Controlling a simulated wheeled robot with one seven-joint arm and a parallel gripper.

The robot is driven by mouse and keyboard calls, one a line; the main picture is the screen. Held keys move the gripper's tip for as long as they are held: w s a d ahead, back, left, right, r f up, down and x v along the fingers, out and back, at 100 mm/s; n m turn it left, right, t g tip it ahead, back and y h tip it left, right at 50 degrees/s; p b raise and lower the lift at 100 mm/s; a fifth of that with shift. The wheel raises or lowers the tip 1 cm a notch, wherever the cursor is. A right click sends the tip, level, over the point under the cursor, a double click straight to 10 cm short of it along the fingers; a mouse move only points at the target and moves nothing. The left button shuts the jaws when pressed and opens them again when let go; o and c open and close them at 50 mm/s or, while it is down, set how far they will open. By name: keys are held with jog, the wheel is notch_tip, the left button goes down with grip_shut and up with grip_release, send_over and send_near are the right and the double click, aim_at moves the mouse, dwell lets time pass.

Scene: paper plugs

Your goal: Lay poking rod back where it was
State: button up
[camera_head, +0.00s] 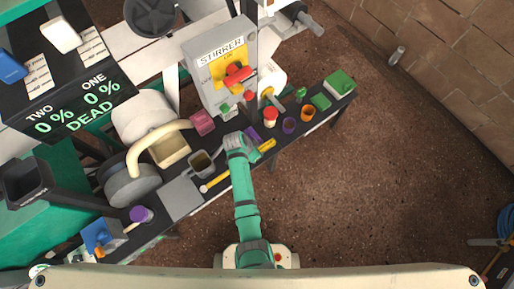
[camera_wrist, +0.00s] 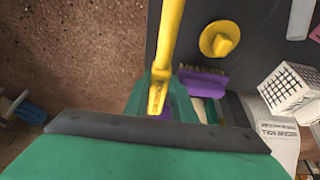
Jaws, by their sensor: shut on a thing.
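The poking rod is a long yellow rod (camera_wrist: 170,40). In the wrist view it runs from the top edge down to my gripper (camera_wrist: 158,100), which is shut on it. In the head view, its yellow length with a pale knob end (camera_head: 214,182) shows left of my arm, over the front of the dark bench (camera_head: 320,119). A yellow piece (camera_head: 267,146) in line with it shows right of my arm. My wrist and forearm hide the part between, and my fingertips. I cannot tell whether the rod touches the bench.
In the wrist view a purple brush (camera_wrist: 203,82), a yellow round knob (camera_wrist: 219,39) and a white basket (camera_wrist: 290,88) are close by. The bench also holds a dark cup (camera_head: 201,163), a grey plate (camera_head: 180,198) and a red-topped jar (camera_head: 270,117). The floor at right is open.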

jog(key=shift+f, duration=2.7)
jog(key=o, duration=1.1)
jog(key=shift+o, duration=0.2)
jog(key=v, duration=1)
jog(key=shift+r, duration=0.3)
